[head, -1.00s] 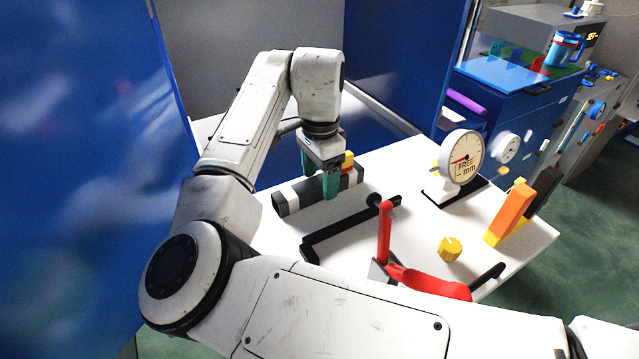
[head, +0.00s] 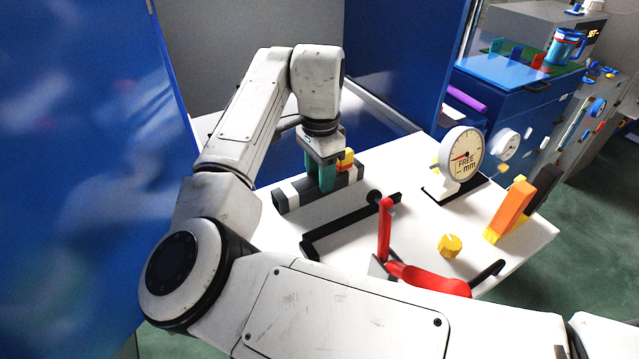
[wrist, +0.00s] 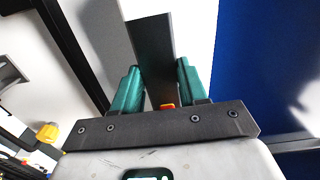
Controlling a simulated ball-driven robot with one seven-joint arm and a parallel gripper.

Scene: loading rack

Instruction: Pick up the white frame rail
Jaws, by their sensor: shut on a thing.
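A long dark grey bar with white sections, the only rail-like thing with white on it (head: 291,198), lies on the white table in the head view. My gripper (head: 320,188) points down at the middle of it, with its teal fingers close together. In the wrist view the fingers of my gripper (wrist: 160,80) stand on either side of the dark part of the bar (wrist: 152,45). My gripper is shut on this bar. The fingers hide part of it, and I cannot tell whether it is lifted.
A yellow and red piece (head: 346,160) is right behind the fingers. A black bar (head: 350,228), a red lever (head: 384,232), a yellow knob (head: 450,245), a dial gauge (head: 461,154) and an orange block (head: 511,210) stand to the right. Blue panels (head: 400,60) flank the white table (head: 410,170).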

